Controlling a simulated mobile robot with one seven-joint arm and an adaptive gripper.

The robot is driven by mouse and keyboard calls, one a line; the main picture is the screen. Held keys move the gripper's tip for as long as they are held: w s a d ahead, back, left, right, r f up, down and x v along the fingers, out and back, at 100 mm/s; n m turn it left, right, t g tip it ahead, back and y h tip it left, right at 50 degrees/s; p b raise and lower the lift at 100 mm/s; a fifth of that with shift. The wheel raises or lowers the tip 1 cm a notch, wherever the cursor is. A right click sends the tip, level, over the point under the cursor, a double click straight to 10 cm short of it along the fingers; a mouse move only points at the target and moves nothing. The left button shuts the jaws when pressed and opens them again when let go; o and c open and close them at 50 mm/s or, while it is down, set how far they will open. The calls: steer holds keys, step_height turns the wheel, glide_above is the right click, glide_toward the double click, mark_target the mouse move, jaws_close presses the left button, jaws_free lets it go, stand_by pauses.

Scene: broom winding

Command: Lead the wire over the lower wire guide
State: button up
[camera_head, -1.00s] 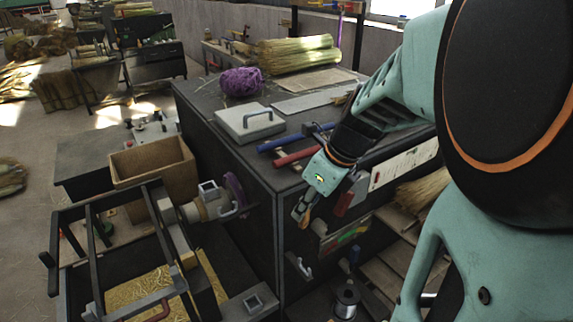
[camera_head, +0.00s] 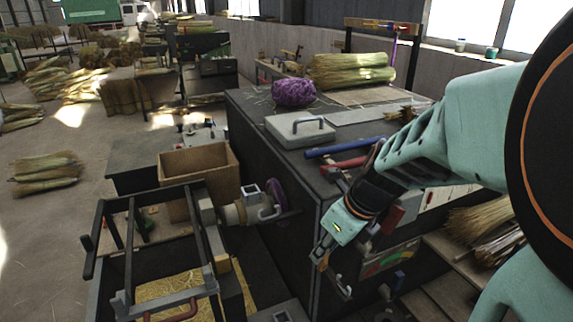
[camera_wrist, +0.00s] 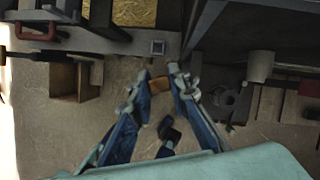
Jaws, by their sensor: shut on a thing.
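My gripper (camera_head: 320,258) is low in front of the dark cabinet's near corner, pointing down. Its fingers are closed on a small orange-brown piece, which shows between the fingertips in the wrist view (camera_wrist: 158,86). The thin wire itself is too fine to make out. A pale hook-shaped fitting (camera_head: 342,287) on the cabinet's side, likely the lower wire guide, is just below and right of my fingertips in the head view. The fingertips look close to it, but I cannot tell whether anything touches it.
The dark cabinet (camera_head: 262,160) carries a purple bundle (camera_head: 293,92), a grey lidded box (camera_head: 299,130) and a blue-handled tool (camera_head: 343,147). A winding spindle (camera_head: 245,209) and a black frame (camera_head: 130,232) stand left. Shelves with straw (camera_head: 480,225) are right. Open floor lies far left.

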step_height(320, 180, down, 13)
steer(key=b, duration=0.8)
stand_by(0.6)
